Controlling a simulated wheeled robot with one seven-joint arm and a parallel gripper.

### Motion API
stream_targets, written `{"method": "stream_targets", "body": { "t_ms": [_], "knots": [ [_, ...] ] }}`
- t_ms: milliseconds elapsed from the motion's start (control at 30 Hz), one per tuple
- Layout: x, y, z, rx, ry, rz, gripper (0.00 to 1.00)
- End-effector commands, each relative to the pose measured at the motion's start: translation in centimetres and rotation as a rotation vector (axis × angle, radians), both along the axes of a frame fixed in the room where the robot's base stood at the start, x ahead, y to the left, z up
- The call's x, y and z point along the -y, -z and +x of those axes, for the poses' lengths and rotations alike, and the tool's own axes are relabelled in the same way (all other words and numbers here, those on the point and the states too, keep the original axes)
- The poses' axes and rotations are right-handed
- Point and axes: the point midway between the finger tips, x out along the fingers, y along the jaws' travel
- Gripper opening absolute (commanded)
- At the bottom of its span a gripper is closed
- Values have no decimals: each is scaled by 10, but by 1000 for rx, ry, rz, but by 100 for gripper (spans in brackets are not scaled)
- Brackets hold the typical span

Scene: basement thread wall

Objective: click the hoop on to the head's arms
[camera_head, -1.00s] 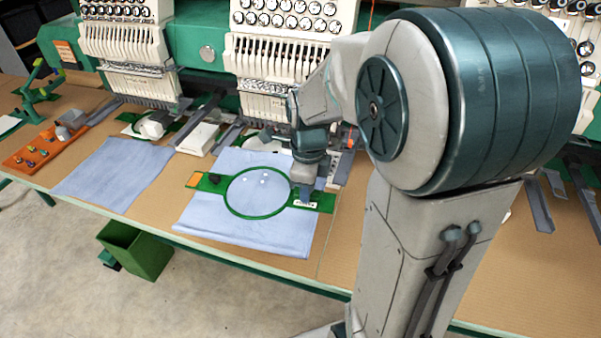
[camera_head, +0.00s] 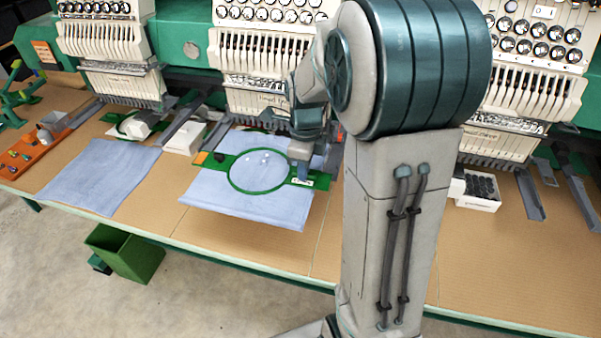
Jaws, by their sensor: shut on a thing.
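The green oval hoop (camera_head: 258,193) holds pale blue cloth (camera_head: 215,187), which spreads out around it over the table. The hoop has a flat green bracket on each side. My gripper (camera_head: 300,170) is shut on the right bracket, near a small white label. The fingertips are small and partly hidden. The hoop lies in front of the middle embroidery head (camera_head: 268,60). Grey arms of this head show at the left (camera_head: 212,138) and, partly behind my arm, at the right (camera_head: 335,158). The hoop's brackets appear in front of them; contact cannot be told.
Another blue cloth (camera_head: 98,175) lies to the left, beside an orange tray (camera_head: 30,155). A white box (camera_head: 185,138) stands behind the hoop's left side. A white tray of dark parts (camera_head: 480,192) is at right. A green bin (camera_head: 125,252) stands on the floor.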

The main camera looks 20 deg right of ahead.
Motion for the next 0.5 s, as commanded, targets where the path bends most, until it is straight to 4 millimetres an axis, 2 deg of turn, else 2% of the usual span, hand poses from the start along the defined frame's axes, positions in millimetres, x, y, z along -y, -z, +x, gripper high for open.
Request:
{"method": "stream_targets", "body": {
  "t_ms": [500],
  "knots": [
    [29, 3, 40, 1, 1, 0, 0]
  ]
}}
